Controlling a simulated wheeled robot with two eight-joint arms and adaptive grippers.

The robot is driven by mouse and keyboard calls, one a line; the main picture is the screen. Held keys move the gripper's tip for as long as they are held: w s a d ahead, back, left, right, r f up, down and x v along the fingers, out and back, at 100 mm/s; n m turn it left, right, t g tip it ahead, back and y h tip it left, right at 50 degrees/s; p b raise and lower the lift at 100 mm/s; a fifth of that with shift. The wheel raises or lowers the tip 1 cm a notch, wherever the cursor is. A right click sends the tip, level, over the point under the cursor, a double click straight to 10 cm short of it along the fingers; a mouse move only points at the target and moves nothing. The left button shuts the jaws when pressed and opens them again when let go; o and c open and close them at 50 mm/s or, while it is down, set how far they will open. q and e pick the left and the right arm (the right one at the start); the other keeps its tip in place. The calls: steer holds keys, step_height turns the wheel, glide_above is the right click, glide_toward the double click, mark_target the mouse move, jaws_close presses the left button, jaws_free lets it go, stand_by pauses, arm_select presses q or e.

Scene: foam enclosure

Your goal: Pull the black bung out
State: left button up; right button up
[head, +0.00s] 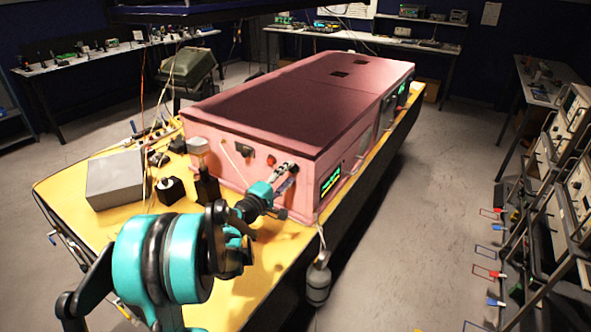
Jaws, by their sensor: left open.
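The pink foam enclosure (300,105) sits on a yellow-topped table, with several small fittings on its near end face. A dark fitting (243,149) and a red fitting (271,160) sit on the face left of the gripper. My right gripper is out of view.
A grey box (116,180), a black block (170,190) and a dark upright item (207,186) stand on the yellow table top (70,190) left of my arm. A grey bottle (318,280) hangs beside the table edge. Equipment racks (560,190) stand at the right, across open floor.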

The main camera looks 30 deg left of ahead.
arm_select(q)
steer(key=shift+w, duration=0.55)
stand_by(0.9)
jaws_close()
steer(key=shift+s, duration=0.1)
steer(key=shift+s+a+b, duration=0.2)
steer(key=shift+s+b, duration=0.15)
steer(key=shift+s, duration=2.6)
